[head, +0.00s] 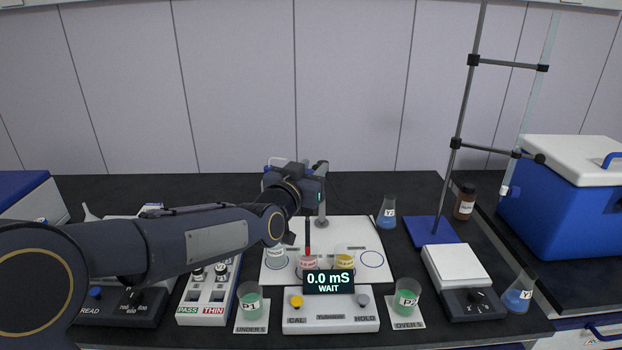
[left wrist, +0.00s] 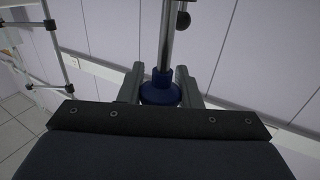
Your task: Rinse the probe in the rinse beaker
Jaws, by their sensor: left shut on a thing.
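My left gripper (head: 316,190) reaches over the back of the white board (head: 348,238). In the left wrist view its two fingers are shut on a dark blue collar (left wrist: 160,92), probably the probe's. A grey metal rod (left wrist: 166,45) shows above the collar. In the head view a thin red and dark stick (head: 307,235) stands upright at a pink-labelled beaker (head: 307,263); I cannot tell whether it belongs to the probe. A white-labelled beaker (head: 276,254) and a yellow-labelled one (head: 345,261) flank it. I cannot read which is the rinse beaker. My right gripper is not in view.
A meter (head: 329,282) reads 0.0 mS, WAIT. Green beakers P1 (head: 250,299) and P2 (head: 405,298) stand in front. A flask (head: 388,212), a stand with a tall rod (head: 459,135) and a blue cooler (head: 560,205) are to the right. The board's right circle (head: 372,259) is empty.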

